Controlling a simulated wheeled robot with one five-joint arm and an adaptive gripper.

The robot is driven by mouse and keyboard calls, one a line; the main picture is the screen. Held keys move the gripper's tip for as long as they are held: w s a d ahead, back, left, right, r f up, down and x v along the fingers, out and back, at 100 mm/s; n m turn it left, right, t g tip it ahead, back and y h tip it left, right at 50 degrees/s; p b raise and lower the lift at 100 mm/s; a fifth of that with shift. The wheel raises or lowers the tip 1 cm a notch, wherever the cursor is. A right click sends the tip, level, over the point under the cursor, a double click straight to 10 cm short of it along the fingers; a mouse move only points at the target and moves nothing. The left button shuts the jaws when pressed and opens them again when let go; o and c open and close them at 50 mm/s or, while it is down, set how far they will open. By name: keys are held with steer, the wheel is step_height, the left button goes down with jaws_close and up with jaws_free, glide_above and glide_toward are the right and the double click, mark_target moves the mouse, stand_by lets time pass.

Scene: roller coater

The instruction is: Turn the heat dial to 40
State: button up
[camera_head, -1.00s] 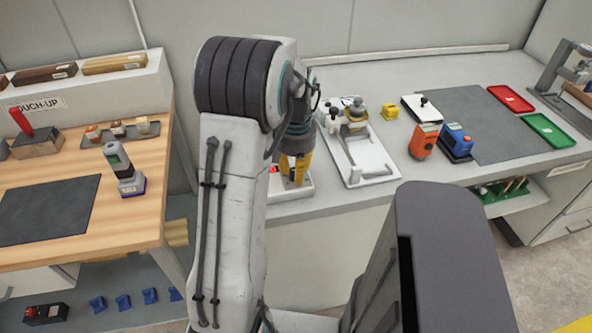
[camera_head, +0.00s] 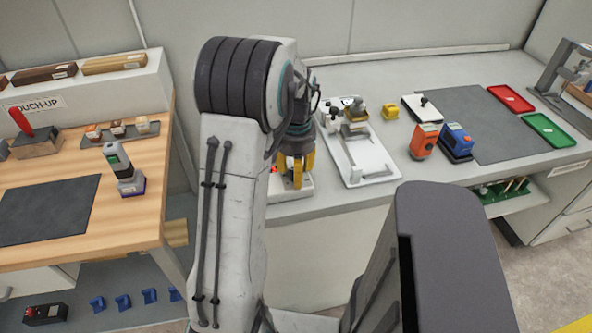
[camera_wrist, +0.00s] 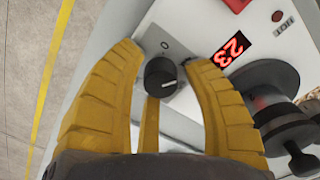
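The heat dial (camera_wrist: 161,77) is a small black round knob with a white pointer line, on a pale panel in the wrist view. Its pointer aims to the right in that view. A red digital display (camera_wrist: 230,49) beside it reads 23. In the head view my gripper (camera_head: 295,172) is low over the coater's white base (camera_head: 302,190); my arm hides much of the coater, and the dial is hidden there.
In the wrist view a dark roller part (camera_wrist: 270,95) stands close to the right finger, near a "HOT" label and red light (camera_wrist: 277,16). A white tray (camera_head: 373,166) with a clamp lies right of the coater. Further right are an orange device (camera_head: 424,141) and a blue device (camera_head: 456,141).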

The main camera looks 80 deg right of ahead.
steer(key=shift+o, duration=0.9)
steer(key=shift+d+r, duration=0.1)
steer(key=shift+r, duration=0.45)
step_height(320, 180, up, 11)
stand_by(0.3)
